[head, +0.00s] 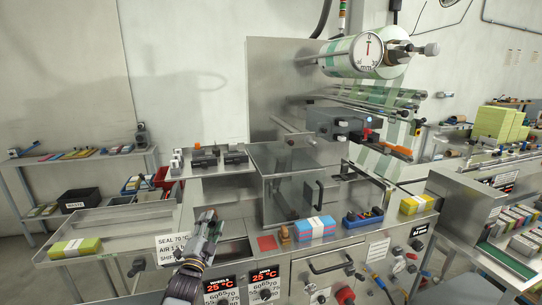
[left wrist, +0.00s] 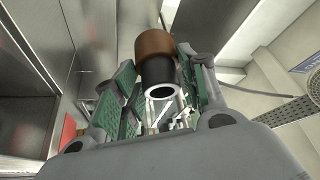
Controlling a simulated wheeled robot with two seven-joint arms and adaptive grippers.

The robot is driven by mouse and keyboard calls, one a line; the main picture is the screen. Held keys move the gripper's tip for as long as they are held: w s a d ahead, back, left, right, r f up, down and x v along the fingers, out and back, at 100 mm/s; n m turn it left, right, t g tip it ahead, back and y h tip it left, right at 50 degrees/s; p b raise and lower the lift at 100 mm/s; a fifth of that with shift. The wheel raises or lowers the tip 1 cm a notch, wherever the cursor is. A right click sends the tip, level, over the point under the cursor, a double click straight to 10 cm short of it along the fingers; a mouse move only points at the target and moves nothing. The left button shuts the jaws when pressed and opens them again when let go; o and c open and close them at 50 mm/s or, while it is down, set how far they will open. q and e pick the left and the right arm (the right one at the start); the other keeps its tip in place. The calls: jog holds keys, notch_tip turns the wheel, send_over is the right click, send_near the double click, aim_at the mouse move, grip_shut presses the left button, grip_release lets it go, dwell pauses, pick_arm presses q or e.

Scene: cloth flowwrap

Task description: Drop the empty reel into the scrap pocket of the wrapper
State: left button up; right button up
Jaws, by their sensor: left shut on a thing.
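My left gripper (head: 207,226) is in front of the wrapper (head: 285,262), low over its front edge beside the sign with printed settings. In the left wrist view the gripper (left wrist: 155,80) has its green-padded fingers shut on the empty reel (left wrist: 155,45), a brown cylinder with a black section and a pale ring at its near end. The reel is hard to make out in the head view. A dark recess in the wrapper's top shows just right of the gripper; I cannot tell whether it is the scrap pocket. My right gripper is not in view.
A clear-fronted guard box (head: 290,192) stands on the wrapper behind the gripper. A pink-and-blue stack (head: 316,229) and a blue tray (head: 363,217) sit along the deck. A yellow-green pack (head: 75,247) lies on the left infeed. A black bin (head: 80,200) stands further back.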

pick_arm(q)
notch_tip(320, 180, down, 6)
jog(key=b, duration=0.4)
jog(key=shift+r, duration=0.25)
jog(key=o, duration=1.1)
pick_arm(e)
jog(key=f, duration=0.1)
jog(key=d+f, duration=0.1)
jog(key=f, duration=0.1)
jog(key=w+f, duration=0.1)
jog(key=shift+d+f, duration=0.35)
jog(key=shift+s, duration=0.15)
pick_arm(q)
jog(key=shift+s+f, duration=0.1)
jog(key=shift+s, duration=0.05)
jog(key=shift+v, duration=5.85)
jog(key=shift+a+f, duration=0.1)
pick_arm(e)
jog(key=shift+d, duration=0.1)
